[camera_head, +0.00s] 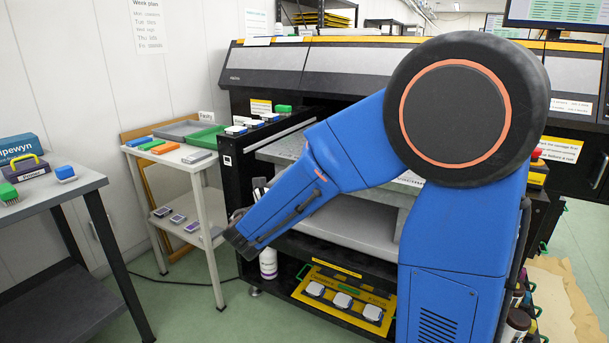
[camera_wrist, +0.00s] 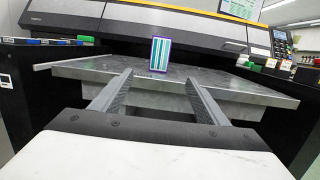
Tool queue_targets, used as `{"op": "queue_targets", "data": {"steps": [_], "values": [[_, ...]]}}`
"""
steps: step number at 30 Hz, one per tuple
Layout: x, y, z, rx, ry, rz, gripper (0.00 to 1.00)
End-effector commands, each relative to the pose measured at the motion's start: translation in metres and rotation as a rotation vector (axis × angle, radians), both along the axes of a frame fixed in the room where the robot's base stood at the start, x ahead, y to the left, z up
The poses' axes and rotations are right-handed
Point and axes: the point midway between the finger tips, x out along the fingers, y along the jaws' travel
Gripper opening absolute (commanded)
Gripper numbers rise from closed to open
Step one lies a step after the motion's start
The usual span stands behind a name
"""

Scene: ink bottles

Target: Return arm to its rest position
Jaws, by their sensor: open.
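My gripper (camera_wrist: 160,98) shows in the wrist view with its two grey fingers spread wide apart and nothing between them. It points toward the printer's flat grey bed (camera_wrist: 225,84), which lies beyond the fingertips. A small box or card with teal and white stripes (camera_wrist: 159,54) stands upright at the bed, between and beyond the fingers. In the head view my blue arm covers the middle of the picture, and the gripper's fingers are hidden behind it.
A large dark printer (camera_head: 350,62) stands in front of me. A white side table (camera_head: 172,154) with trays and a green lid is at its left. A grey table (camera_head: 82,183) with brushes is at the far left. Green floor (camera_head: 185,310) is open between them.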

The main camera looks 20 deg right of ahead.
Motion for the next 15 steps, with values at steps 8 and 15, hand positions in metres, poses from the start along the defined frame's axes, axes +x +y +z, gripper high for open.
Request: {"op": "queue_targets", "data": {"steps": [8, 15], "values": [[-0.006, 0.007, -0.001, -0.001, -0.001, 0.0, 0.68], [-0.011, 0.013, -0.002, 0.0, 0.0, 0.0, 0.68]]}}
